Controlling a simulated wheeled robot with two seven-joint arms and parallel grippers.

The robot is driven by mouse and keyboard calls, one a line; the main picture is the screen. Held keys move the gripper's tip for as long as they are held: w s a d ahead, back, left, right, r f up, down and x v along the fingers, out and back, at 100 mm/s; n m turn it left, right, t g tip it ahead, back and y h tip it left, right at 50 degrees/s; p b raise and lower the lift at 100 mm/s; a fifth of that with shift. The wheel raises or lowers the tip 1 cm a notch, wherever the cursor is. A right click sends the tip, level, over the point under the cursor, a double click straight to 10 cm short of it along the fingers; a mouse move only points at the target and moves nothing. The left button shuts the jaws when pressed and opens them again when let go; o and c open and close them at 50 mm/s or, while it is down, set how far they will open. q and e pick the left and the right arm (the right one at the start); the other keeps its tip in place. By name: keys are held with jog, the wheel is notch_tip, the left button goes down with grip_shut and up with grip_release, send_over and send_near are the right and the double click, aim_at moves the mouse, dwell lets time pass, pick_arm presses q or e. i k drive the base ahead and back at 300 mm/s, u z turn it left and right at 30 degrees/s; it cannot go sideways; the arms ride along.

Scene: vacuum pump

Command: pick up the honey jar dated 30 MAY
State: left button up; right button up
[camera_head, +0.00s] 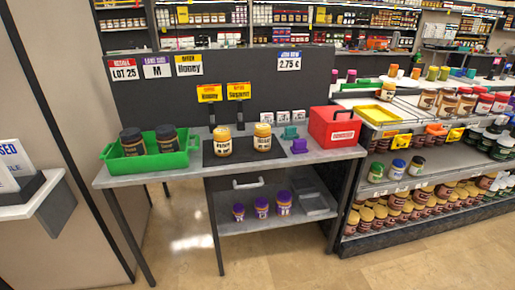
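Two honey-coloured jars with pale yellow lids stand upright on a black mat (238,158) on the grey table. The left jar (222,144) and the right jar (262,140) stand a short gap apart. Both carry labels, but the print is too small to read a date, so I cannot tell which is dated 30 MAY. Small yellow signs stand behind them, a left sign (209,93) and a right sign (238,91), their small print not clearly legible. Neither of my grippers is in view.
A green crate (185,160) with two dark jars stands left on the table. A red box (334,127) and small teal (290,133) and purple (299,146) items are at right. Purple-lidded jars (261,206) stand on the lower shelf. Stocked shelving (395,240) adjoins on the right.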

aim_at(221, 137)
jog(key=z, duration=0.2)
jog(key=k, duration=0.3)
jog(key=z, duration=1.2)
jog(key=i, duration=1.85)
jog(key=u, duration=1.15)
jog(key=i, duration=0.75)
jog(key=u, duration=0.6)
